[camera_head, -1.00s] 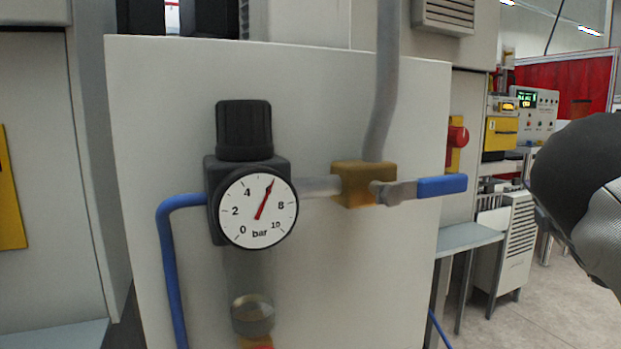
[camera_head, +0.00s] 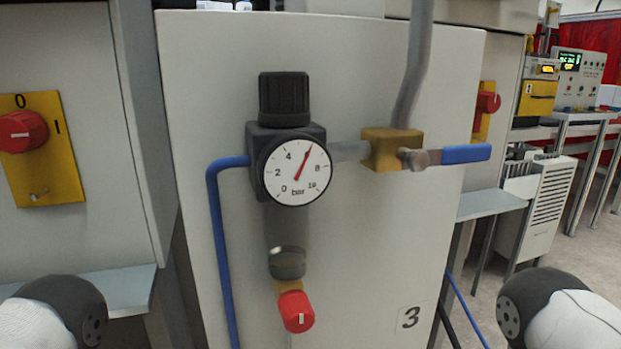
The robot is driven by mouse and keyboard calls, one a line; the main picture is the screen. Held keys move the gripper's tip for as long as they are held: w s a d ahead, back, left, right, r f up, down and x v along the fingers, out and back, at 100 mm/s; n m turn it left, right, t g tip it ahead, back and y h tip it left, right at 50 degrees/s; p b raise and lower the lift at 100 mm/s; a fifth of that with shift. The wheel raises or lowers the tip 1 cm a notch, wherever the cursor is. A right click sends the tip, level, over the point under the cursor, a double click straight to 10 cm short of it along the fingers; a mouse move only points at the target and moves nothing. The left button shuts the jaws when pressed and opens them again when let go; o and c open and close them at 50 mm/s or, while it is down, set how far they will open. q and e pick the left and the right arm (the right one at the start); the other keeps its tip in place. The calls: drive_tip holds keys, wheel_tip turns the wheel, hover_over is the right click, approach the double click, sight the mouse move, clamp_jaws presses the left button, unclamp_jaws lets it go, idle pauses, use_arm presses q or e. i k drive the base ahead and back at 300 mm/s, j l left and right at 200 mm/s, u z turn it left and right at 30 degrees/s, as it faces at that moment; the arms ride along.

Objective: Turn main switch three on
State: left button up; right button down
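A red rotary switch (camera_head: 22,131) sits on a yellow plate (camera_head: 62,165) marked 0 at the top and I at the right, on the cabinet at the left edge. Its white mark looks roughly horizontal. A second red switch (camera_head: 488,102) on a yellow plate shows in side view on the cabinet to the right; its setting cannot be read. No number shows beside either switch. Neither gripper is in view; only parts of my arms show at the bottom left and right corners.
The middle panel (camera_head: 370,235) carries a pressure gauge (camera_head: 296,172), a brass valve with a blue lever (camera_head: 466,154), a blue hose (camera_head: 222,255) and a small red knob (camera_head: 296,311). Grey ledges (camera_head: 490,204) stick out on both sides. Open floor lies at the right.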

sight(486, 102)
drive_tip(key=k+l, duration=0.15)
drive_tip(key=l, duration=0.2)
drive_tip(key=k+l, duration=0.15)
drive_tip(key=l, duration=0.2)
drive_tip(key=k+l, duration=0.15)
drive_tip(key=l, duration=0.2)
drive_tip(key=k+l, duration=0.15)
drive_tip(key=l, duration=0.2)
drive_tip(key=u, duration=0.05)
